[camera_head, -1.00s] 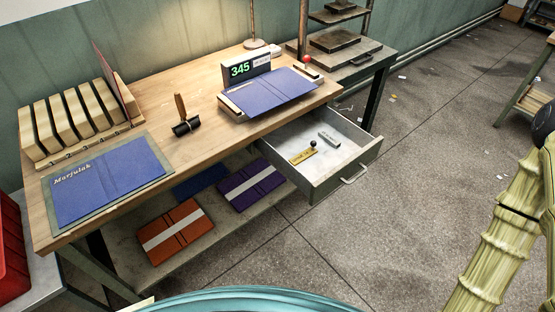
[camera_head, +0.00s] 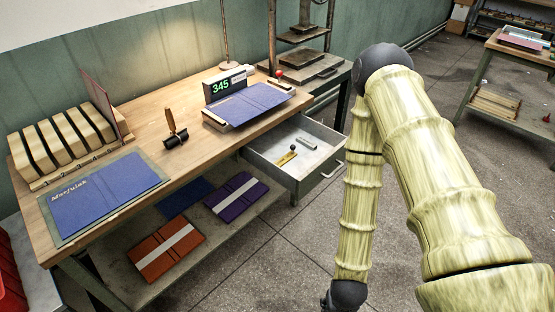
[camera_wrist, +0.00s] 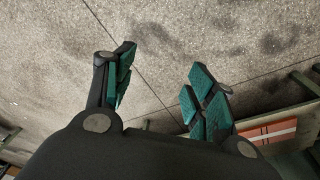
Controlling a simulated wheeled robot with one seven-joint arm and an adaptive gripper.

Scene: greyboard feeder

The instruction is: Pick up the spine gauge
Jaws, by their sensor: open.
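A yellow piece with a black knob (camera_head: 287,158) lies in the open drawer (camera_head: 320,177) under the right end of the workbench. A light grey bar (camera_head: 307,143) lies behind it in the same drawer. Their print is too small to read, so I cannot tell by label which is the spine gauge. My gripper (camera_wrist: 163,70) shows in the wrist view, open and empty, with its green-padded fingers apart above the floor. In the head view my arm hangs right of the drawer, and its fingers are out of view.
The workbench (camera_head: 130,116) holds blue covers, a slotted wooden rack (camera_head: 62,145), a dark roller (camera_head: 174,138) and a display reading 345 (camera_head: 221,88). Orange (camera_head: 166,250) and purple (camera_head: 236,197) covers lie on the lower shelf. The floor before the drawer is clear apart from my arm.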

